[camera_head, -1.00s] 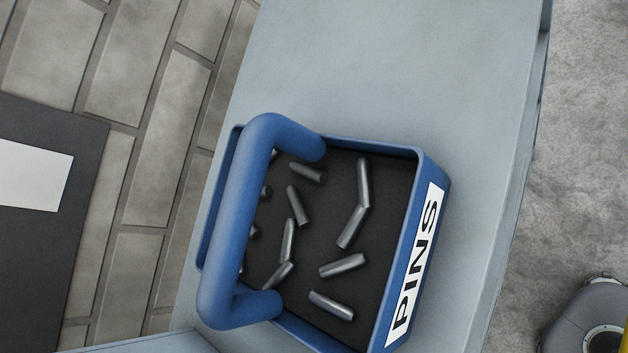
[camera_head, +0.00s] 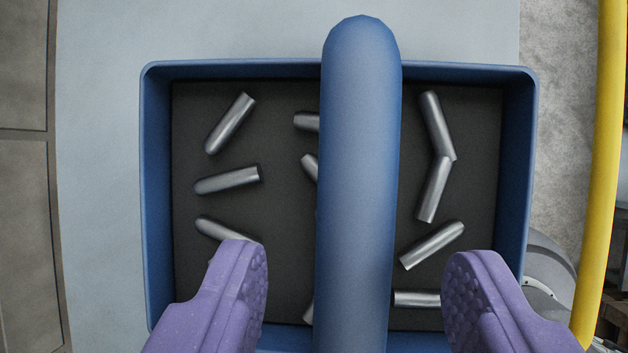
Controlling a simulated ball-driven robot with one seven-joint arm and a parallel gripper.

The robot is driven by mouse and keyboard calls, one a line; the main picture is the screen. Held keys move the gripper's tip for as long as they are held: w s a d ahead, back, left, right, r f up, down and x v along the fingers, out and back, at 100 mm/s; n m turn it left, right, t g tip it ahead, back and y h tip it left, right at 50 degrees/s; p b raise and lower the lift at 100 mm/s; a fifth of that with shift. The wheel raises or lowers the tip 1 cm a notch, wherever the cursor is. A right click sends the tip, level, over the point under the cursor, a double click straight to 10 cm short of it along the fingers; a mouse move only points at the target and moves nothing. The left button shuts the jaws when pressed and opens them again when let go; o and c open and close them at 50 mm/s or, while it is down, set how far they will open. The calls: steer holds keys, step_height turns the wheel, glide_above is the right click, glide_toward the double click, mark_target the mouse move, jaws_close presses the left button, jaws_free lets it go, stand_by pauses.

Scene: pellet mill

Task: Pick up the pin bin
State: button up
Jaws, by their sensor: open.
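The pin bin (camera_head: 155,200) is a blue rectangular bin with a dark floor, seen from straight above. Several grey metal pins lie loose in it. Its thick blue handle (camera_head: 358,170) runs up the middle of the picture and hides some pins. My gripper (camera_head: 355,278) has two purple padded fingers at the bottom of the view. The fingers are open, one on each side of the handle, with a gap on both sides. I cannot tell how far above the bin floor they are. The PINS label is not visible now.
The bin stands on a light grey-blue surface (camera_head: 98,150).

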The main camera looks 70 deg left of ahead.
mark_target(352, 229)
steer(key=x, duration=0.5)
steer(key=shift+a+f, duration=0.1)
steer(key=shift+f, duration=0.15)
steer(key=shift+f, duration=0.25)
stand_by(0.3)
jaws_close()
steer(key=shift+r, duration=0.1)
stand_by(1.2)
